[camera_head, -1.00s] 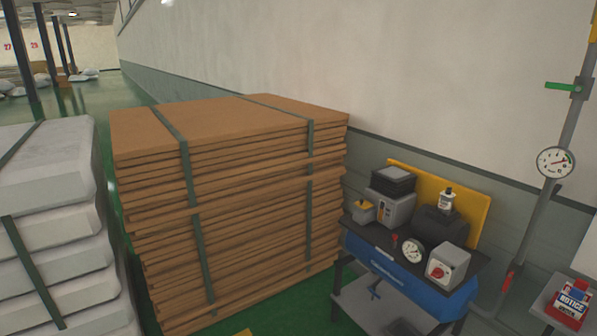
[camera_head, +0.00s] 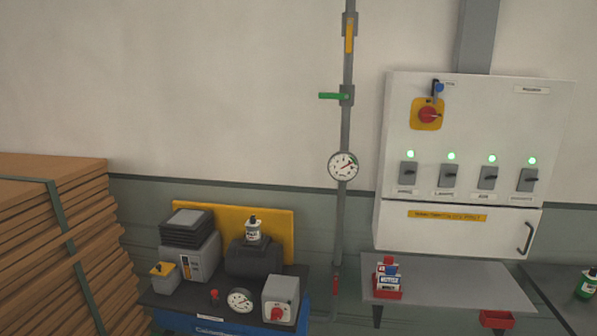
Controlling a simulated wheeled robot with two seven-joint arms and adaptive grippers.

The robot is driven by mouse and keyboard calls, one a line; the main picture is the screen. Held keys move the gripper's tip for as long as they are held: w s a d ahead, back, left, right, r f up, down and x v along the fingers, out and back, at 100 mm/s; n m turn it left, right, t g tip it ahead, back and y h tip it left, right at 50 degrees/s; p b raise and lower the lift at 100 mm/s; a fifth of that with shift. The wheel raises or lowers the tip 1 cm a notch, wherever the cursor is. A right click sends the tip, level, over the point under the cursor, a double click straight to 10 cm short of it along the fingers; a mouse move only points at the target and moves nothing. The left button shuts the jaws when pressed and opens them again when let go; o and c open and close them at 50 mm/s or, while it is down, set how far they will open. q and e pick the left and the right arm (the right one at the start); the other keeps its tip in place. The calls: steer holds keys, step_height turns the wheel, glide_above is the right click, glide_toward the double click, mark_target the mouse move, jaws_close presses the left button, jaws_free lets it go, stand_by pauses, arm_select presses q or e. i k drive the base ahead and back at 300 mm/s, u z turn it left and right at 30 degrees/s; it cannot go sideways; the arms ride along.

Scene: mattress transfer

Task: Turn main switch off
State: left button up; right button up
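The main switch (camera_head: 428,114) is a red rotary knob on a yellow plate at the upper left of a white electrical cabinet (camera_head: 480,130). A small blue and dark item (camera_head: 438,88) sits just above it. Below it is a row of several grey switches (camera_head: 446,176), each with a lit green lamp (camera_head: 451,156) above. Neither of my grippers shows in the head view.
A grey shelf (camera_head: 460,285) under the cabinet holds a red tray with a notice box (camera_head: 388,278). A compressor bench with a gauge (camera_head: 240,300) and a grey box with a red knob (camera_head: 281,299) stands left. A pipe with a green-handled valve (camera_head: 331,96) runs between. Stacked brown boards (camera_head: 50,240) fill the far left.

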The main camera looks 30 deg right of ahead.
mark_target(427, 114)
steer(key=z, duration=1.05)
steer(key=i, duration=1.05)
steer(key=z, duration=0.75)
